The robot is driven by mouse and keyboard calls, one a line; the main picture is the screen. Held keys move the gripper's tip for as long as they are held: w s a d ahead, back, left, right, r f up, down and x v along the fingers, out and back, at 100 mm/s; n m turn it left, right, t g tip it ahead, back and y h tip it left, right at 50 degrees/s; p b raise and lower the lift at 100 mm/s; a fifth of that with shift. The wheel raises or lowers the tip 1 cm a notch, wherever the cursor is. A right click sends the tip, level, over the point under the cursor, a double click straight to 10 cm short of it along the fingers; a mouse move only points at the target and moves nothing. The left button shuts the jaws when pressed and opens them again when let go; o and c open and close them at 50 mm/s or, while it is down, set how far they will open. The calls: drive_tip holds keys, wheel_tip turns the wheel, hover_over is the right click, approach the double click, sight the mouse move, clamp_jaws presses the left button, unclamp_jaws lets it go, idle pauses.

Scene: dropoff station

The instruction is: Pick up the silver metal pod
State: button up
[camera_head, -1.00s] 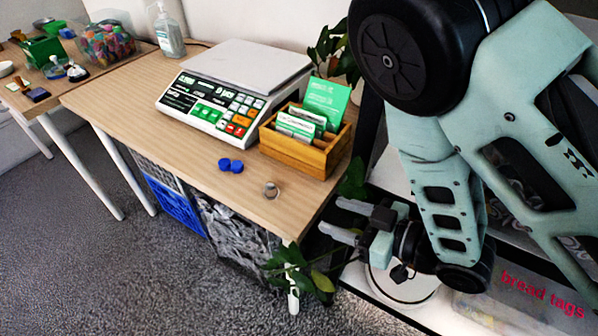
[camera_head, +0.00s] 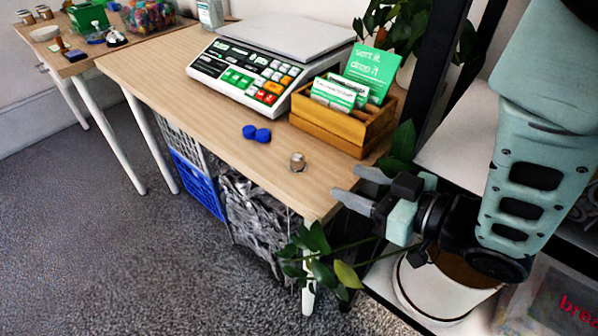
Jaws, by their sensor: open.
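The silver metal pod (camera_head: 297,162) is a small, short cylinder standing near the front right edge of the wooden table (camera_head: 190,97). My gripper (camera_head: 345,184) is open and empty. In the picture it is just right of the pod, off the table's right end, with its two grey fingers pointing left toward the pod. A gap shows between the fingertips and the pod. Nothing hides the pod.
Two blue caps (camera_head: 257,133) lie left of the pod. A wooden box of cards (camera_head: 340,128) and a scale (camera_head: 245,72) stand behind it. A plant (camera_head: 318,262) rises by the table's front corner. A white bucket (camera_head: 440,290) is below my gripper.

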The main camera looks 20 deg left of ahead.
sight(303, 162)
drive_tip(key=shift+a+f, duration=0.25)
drive_tip(key=shift+a, duration=0.05)
drive_tip(key=x, duration=0.6)
drive_tip(key=shift+w+a+r, duration=0.2)
drive_tip(key=shift+a, duration=0.05)
drive_tip(key=shift+r+b+x, duration=0.2)
drive_tip(key=shift+b+x, duration=0.1)
drive_tip(key=shift+x, duration=1.05)
drive_tip(key=shift+r+b+x, duration=0.25)
drive_tip(key=shift+b+x, duration=0.05)
drive_tip(key=shift+x, duration=1.1)
drive_tip(key=shift+s+a, duration=0.1)
drive_tip(key=shift+s, duration=0.05)
drive_tip(key=c, duration=1)
